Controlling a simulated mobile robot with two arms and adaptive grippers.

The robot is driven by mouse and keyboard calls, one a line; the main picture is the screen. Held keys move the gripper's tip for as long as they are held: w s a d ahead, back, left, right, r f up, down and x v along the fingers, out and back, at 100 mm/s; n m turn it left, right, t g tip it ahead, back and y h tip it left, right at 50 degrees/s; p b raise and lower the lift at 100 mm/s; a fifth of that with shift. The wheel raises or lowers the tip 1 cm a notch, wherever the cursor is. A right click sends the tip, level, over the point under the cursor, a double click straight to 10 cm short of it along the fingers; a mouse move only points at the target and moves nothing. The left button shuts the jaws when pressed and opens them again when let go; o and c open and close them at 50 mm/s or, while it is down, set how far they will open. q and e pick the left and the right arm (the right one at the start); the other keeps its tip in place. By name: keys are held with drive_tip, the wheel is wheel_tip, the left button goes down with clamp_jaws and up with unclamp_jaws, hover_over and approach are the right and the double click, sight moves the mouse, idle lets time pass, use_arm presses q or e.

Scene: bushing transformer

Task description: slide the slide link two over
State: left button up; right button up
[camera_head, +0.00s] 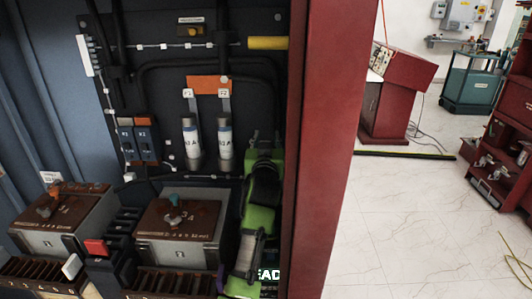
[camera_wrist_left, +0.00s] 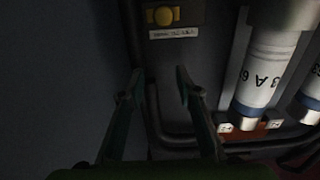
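My left gripper (camera_head: 266,142), green and black, stands upright inside the cabinet, close to its red right frame and right of the two fuses. In the left wrist view its two fingers (camera_wrist_left: 160,88) are apart with nothing between them. A grey panel lies behind them. I cannot tell for certain which part is slide link two. A red tab (camera_head: 96,247) and a white tab (camera_head: 72,266) stand on dark slotted blocks at the lower left, apart from the gripper. My left arm hides the cabinet's lower right corner. My right gripper is not in view.
Two 63 A fuses (camera_head: 224,137) hang under an orange plate (camera_head: 207,85); one shows near the fingers in the wrist view (camera_wrist_left: 262,75). Brown-topped boxes (camera_head: 180,220) stand below. The red cabinet frame (camera_head: 325,150) closes the right side. Open floor (camera_head: 400,230) lies beyond.

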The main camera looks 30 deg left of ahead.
use_arm(q)
wheel_tip(320, 180, up, 3)
drive_tip(key=shift+f, duration=0.2)
idle(0.4)
